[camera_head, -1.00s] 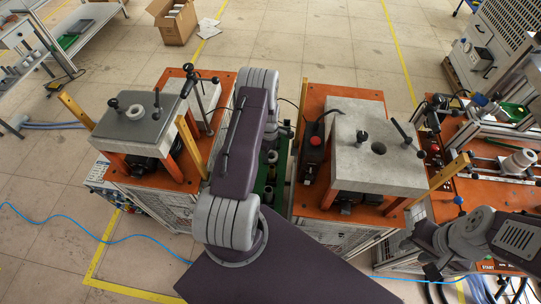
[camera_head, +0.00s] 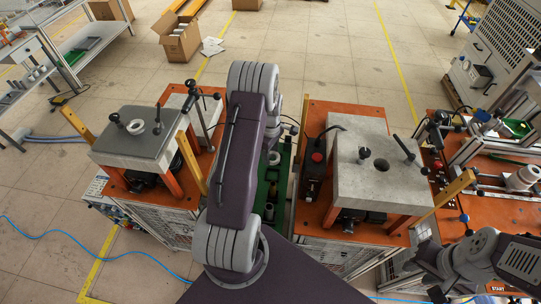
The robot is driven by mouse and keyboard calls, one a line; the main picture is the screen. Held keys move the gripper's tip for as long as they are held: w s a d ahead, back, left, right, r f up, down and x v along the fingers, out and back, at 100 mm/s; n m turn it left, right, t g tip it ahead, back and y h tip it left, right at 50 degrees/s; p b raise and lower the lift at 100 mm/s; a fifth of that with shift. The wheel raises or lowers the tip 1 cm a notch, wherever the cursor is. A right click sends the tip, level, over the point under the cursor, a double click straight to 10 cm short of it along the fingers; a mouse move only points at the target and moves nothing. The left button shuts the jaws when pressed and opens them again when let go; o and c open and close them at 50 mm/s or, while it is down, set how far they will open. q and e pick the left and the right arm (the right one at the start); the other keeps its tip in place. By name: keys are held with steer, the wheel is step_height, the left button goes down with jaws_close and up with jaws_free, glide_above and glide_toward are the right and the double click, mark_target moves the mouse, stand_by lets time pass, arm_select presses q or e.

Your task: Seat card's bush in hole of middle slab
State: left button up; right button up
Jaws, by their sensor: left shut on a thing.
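The middle slab (camera_head: 352,185) is a pale grey block on orange legs, with a dark round hole (camera_head: 381,165) in its top that looks empty. My left arm reaches over the gap left of this slab. Its gripper (camera_head: 273,158) is low over the green tray and shut on a small pale bush, mostly hidden by my arm. The hole lies to its right. My right arm's grey end (camera_head: 470,255) is at the bottom right, away from the slabs; its fingers cannot be made out. No card can be made out.
A darker slab (camera_head: 112,143) with a white ring (camera_head: 157,128) stands left. The green tray (camera_head: 285,182) holds several small parts. A white bush (camera_head: 524,177) sits in the right fixture.

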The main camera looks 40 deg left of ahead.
arm_select(q)
step_height(320, 180, up, 7)
steer(key=p, duration=0.5)
